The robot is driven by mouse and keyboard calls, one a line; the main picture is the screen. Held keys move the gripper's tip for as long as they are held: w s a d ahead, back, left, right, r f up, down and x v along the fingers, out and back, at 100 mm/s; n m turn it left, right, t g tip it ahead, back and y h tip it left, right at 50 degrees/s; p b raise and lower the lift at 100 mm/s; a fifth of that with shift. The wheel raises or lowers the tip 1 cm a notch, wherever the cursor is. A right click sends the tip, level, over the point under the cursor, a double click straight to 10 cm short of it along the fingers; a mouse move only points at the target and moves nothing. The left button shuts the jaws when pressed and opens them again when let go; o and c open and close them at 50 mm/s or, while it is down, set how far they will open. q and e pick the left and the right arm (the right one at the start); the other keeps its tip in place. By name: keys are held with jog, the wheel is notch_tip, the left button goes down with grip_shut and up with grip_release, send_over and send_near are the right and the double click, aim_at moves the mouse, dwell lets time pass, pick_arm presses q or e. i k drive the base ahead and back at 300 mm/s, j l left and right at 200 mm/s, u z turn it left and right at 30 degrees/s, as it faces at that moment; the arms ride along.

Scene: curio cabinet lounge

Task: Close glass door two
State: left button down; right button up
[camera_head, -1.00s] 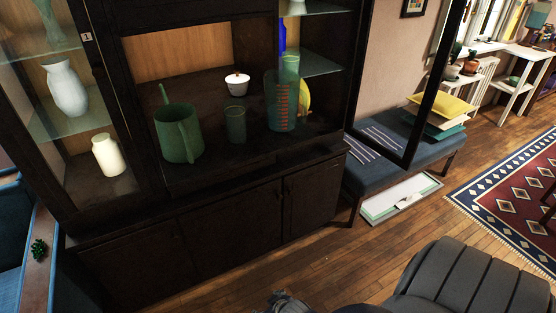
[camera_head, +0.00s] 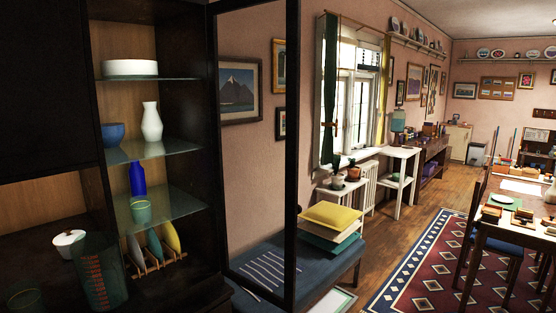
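The dark cabinet (camera_head: 50,110) fills the left of the head view. Its right-hand section has open glass shelves inside. A dark-framed glass door (camera_head: 291,150) stands open at the right side of this section, swung outward. The wall and the blue bench show through its pane. No number label is readable on this door, so I cannot confirm from the picture that it is door two. Neither of my grippers shows in this view.
The shelves hold white plates (camera_head: 130,68), a blue bowl (camera_head: 113,134), a white vase (camera_head: 152,122) and a blue bottle (camera_head: 137,180). The measuring jug (camera_head: 100,275) stands lower. The bench (camera_head: 320,262) with cushions (camera_head: 333,215) lies behind and beside the door. Floor and rug (camera_head: 420,265) are right.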

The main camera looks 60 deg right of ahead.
aim_at(293, 51)
jog(key=k+l, duration=0.1)
jog(key=l, duration=0.5)
jog(key=k+l, duration=0.1)
jog(key=l, duration=0.5)
jog(key=k+l, duration=0.1)
jog(key=l, duration=1.05)
jog(key=k+l, duration=0.15)
jog(key=l, duration=0.45)
jog(key=k+l, duration=0.1)
jog(key=l, duration=0.5)
jog(key=k+l, duration=0.1)
jog(key=l, duration=0.5)
